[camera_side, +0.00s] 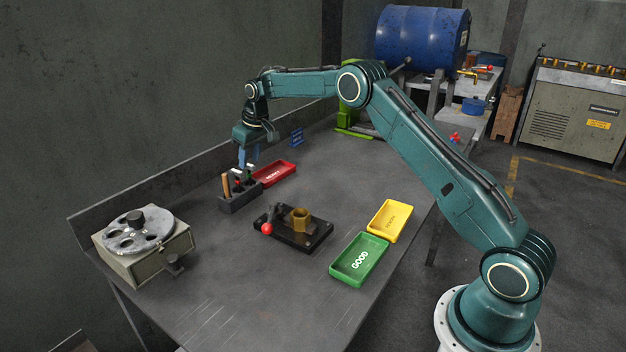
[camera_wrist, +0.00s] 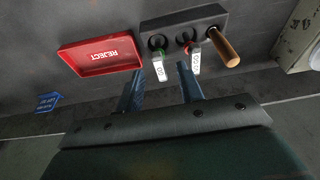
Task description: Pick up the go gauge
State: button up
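The go gauge (camera_wrist: 160,70) has a green band and a white tag that appears to read GO. It stands in a dark rack (camera_side: 240,202), also visible in the wrist view (camera_wrist: 212,16). Beside it are a red-banded gauge with a white tag (camera_wrist: 194,64) and a wooden-handled tool (camera_wrist: 225,48), also in the side view (camera_side: 226,185). My gripper (camera_side: 248,162) is above the rack, pointing down. In the wrist view my gripper (camera_wrist: 160,76) is open, its two blue fingers apart on either side of the go gauge's tag. No grip on it shows.
A red REJECT tray (camera_side: 275,174) lies close behind the rack. A fixture with a brass hexagonal part (camera_side: 301,219), a green GOOD tray (camera_side: 359,260), a yellow tray (camera_side: 390,220) and a rotary disc unit (camera_side: 140,235) are on the bench.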

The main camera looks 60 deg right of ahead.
aim_at(250, 178)
jog(key=shift+x, duration=1.35)
grip_shut()
